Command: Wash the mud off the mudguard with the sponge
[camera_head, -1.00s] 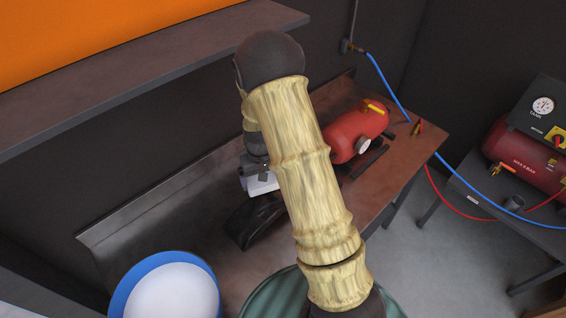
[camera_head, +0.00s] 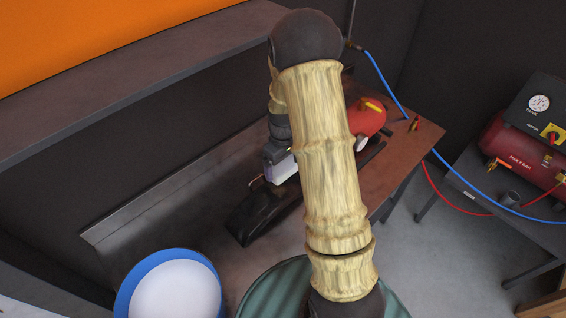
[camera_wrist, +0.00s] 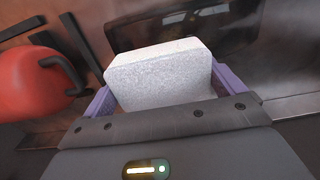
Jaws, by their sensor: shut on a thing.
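My gripper (camera_wrist: 160,95) is shut on a pale grey, block-shaped sponge (camera_wrist: 160,78), held between its two purple fingers in the wrist view. In the head view the sponge (camera_head: 285,172) shows only in part beside my arm. The black mudguard (camera_head: 257,212) lies on the bench, just below and left of my gripper in that view. In the wrist view the dark mudguard (camera_wrist: 190,30) is behind the sponge, which covers part of it. I cannot tell whether the sponge touches it. Mud on it cannot be made out clearly.
The metal bench (camera_head: 185,225) has a raised back edge under a shelf (camera_head: 130,75). A red tank (camera_head: 368,118) stands on the bench at right. A blue-rimmed white round thing (camera_head: 170,290) and a green drum (camera_head: 270,290) are in front. Blue and red hoses run at right.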

